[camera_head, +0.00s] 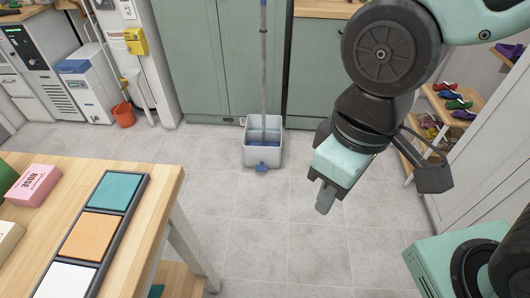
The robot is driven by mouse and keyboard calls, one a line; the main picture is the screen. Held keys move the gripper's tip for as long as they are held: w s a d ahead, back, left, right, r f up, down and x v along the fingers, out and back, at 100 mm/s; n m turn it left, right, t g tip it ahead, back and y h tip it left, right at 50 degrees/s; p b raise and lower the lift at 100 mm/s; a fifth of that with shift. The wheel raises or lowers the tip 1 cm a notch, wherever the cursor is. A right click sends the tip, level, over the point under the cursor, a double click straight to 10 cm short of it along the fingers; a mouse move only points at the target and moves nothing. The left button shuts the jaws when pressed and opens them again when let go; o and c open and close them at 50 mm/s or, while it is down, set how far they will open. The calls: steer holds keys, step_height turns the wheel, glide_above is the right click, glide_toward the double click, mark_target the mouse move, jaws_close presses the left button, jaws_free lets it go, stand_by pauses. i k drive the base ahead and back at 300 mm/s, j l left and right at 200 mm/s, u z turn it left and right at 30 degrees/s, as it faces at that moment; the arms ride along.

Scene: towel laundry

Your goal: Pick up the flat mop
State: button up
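The flat mop (263,75) stands upright in a light grey bucket (263,156) on the floor. Its long grey handle runs up past the top of the picture, with a blue section near the top. Its blue head is partly hidden inside the bucket. My gripper (325,198) hangs from the arm at the right of centre, pointing down, in front of and to the right of the bucket in the picture, apart from the mop. Its fingertips overlap in this view, so I cannot tell whether it is open or shut. I see nothing hanging from it.
A wooden table (150,180) with coloured tiles in a dark tray (102,240) fills the lower left. Green cabinets (215,60) stand behind the bucket. A red bucket (123,114) is at the back left, and shelves with colourful items (455,100) at the right. The middle floor (265,230) is clear.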

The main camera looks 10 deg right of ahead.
mark_target(263, 2)
steer(key=i, duration=0.4)
steer(key=i+l+u, duration=0.1)
steer(key=u, duration=0.5)
steer(key=i+l+u, duration=0.15)
steer(key=l, duration=0.2)
steer(key=i+l+u, duration=0.15)
steer(key=l, duration=0.15)
steer(key=i+l+u, duration=0.15)
steer(key=l, duration=0.2)
steer(key=l+u, duration=0.15)
steer(key=l, duration=0.25)
steer(key=i+l, duration=0.1)
steer(key=l, duration=0.2)
steer(key=i+l, duration=0.1)
steer(key=l, duration=0.15)
steer(key=i+l, duration=0.1)
steer(key=l, duration=0.2)
